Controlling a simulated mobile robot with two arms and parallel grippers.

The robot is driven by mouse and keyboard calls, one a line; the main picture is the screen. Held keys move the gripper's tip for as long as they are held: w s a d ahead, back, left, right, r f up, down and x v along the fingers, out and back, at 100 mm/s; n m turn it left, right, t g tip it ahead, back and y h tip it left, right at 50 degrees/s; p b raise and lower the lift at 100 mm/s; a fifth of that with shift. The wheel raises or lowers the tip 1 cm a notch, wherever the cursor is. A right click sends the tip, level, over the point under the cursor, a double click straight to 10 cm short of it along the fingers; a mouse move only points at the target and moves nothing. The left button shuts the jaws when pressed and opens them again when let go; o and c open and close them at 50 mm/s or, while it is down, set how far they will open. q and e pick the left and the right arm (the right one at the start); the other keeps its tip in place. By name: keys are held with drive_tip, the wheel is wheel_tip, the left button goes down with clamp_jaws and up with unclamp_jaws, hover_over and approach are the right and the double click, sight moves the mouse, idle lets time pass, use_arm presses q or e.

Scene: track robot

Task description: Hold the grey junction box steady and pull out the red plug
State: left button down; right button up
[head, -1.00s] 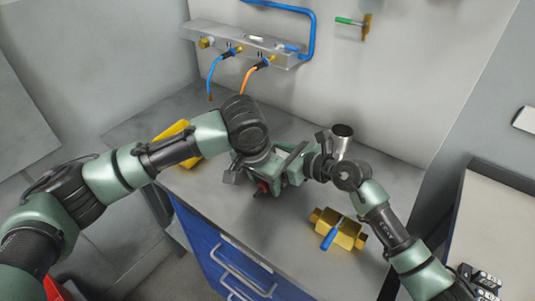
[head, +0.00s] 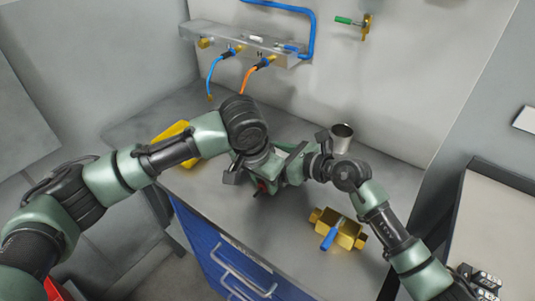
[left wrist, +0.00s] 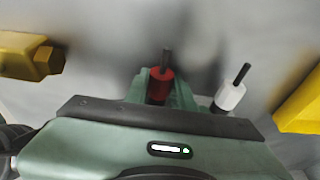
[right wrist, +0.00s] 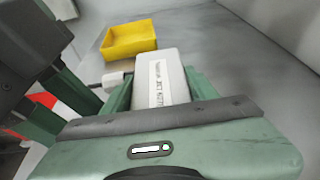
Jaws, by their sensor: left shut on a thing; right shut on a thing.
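The red plug (left wrist: 160,84) stands between the fingers of my left gripper (left wrist: 160,88) in the left wrist view, its dark cable end pointing up. My left gripper is shut on it; it also shows in the head view (head: 262,186), low at the gripper. A white plug (left wrist: 230,96) stands just to the right of the left gripper. The grey junction box (right wrist: 161,78), with a printed label, is between the fingers of my right gripper (right wrist: 160,85), which is shut on it. My grippers largely hide the box in the head view. I cannot tell how deep the red plug sits.
A yellow bin (head: 172,131) lies behind my left forearm. A brass valve with a blue handle (head: 338,232) lies at the bench front, right of the grippers. A metal cup (head: 341,138) stands behind my right wrist. Blue and orange hoses hang from a wall manifold (head: 245,41).

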use_arm(q)
drive_tip(key=shift+s+a, duration=0.15)
drive_tip(key=shift+s, duration=0.1)
drive_tip(key=shift+s+a, duration=0.55)
drive_tip(key=shift+s, duration=0.2)
drive_tip(key=shift+s+a, duration=0.55)
drive_tip(key=shift+s, duration=0.2)
drive_tip(key=shift+r, duration=4)
use_arm(e)
drive_tip(key=shift+f, duration=0.1)
drive_tip(key=o, duration=1.6)
